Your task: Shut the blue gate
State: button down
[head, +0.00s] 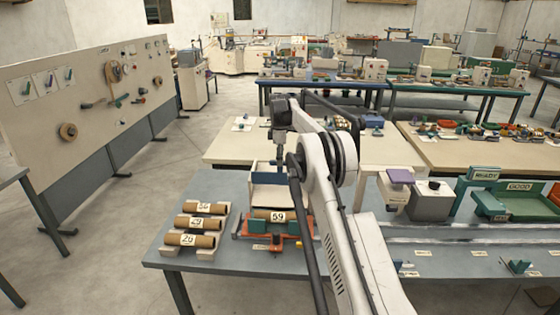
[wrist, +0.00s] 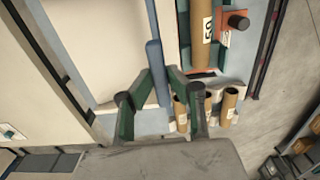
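A narrow blue bar (wrist: 156,72), which looks like the blue gate, stands beside a pale tray (wrist: 110,45) in the wrist view. My gripper (wrist: 158,72) has its two green fingers apart, with the bar between the fingertips. I cannot tell whether either fingertip touches it. In the head view my gripper (head: 281,167) points down over the blue-rimmed pale tray (head: 262,166), and my arm hides part of this station. A brown tube marked 59 (head: 266,213) lies in front of the tray on an orange and green base (head: 262,237); the tube also shows in the wrist view (wrist: 201,30).
Several brown tubes (head: 203,222), among them ones marked 29 and 26, lie on pale holders to the left. Green READY and GOOD stations (head: 505,204) stand on the right of the grey table. A cream table (head: 232,147) stands behind.

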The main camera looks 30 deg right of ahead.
aim_at(280, 172)
jog(key=shift+f, duration=0.1)
notch_tip(280, 172, down, 7)
jog(key=b, duration=0.5)
jog(key=shift+f, duration=0.1)
jog(key=c, duration=1.7)
grip_release()
jog(key=shift+f, duration=0.1)
notch_tip(280, 172, up, 12)
jog(key=shift+r, duration=0.1)
